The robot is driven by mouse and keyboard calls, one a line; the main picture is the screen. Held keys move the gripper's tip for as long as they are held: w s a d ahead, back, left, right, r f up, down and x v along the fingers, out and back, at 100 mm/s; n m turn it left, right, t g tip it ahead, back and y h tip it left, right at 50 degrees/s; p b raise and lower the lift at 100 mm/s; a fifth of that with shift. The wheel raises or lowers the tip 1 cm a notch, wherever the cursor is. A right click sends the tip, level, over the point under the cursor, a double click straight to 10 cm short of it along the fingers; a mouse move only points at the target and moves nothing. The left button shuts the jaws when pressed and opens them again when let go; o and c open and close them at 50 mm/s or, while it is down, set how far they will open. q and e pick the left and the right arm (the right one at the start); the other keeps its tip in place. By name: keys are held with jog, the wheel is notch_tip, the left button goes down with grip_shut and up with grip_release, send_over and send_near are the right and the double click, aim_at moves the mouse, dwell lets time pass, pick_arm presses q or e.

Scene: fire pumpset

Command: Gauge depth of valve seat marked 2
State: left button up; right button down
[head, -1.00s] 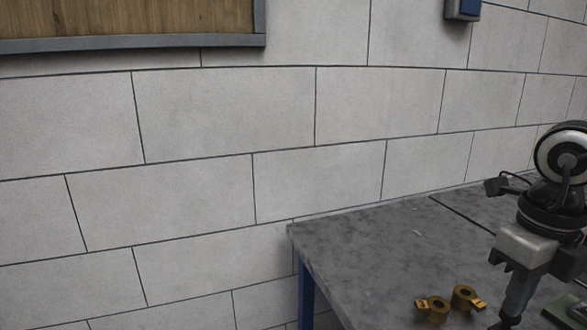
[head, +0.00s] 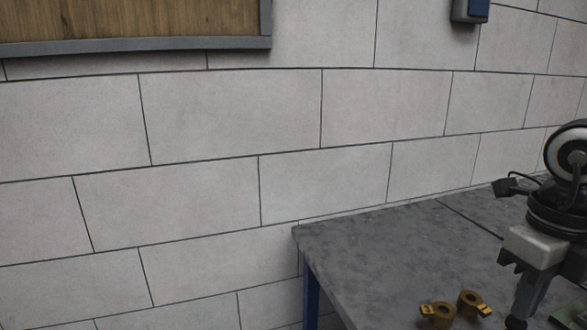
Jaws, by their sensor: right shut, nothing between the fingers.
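Two small brass-coloured ring-shaped parts with tabs, which may be the valve seats, lie on the grey table. One is the left brass part (head: 438,314) and the other the right brass part (head: 473,303). Any number marks on them are too small to read. My right gripper (head: 515,322) points down just right of the brass parts, apart from them. It is shut and empty, and its tips are near the bottom edge of the picture. No depth gauge can be made out. My left gripper is not in view.
The grey table (head: 370,245) has blue legs and stands against a pale block wall (head: 230,110). Its top left of the brass parts is clear. A thin dark line crosses the tabletop behind my gripper.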

notch_tip(320, 180, up, 2)
jog(key=shift+p, duration=0.4)
jog(key=shift+w+r+p, duration=0.1)
jog(key=shift+r+p, duration=0.9)
jog(key=shift+r, duration=0.8)
jog(key=shift+f, duration=0.1)
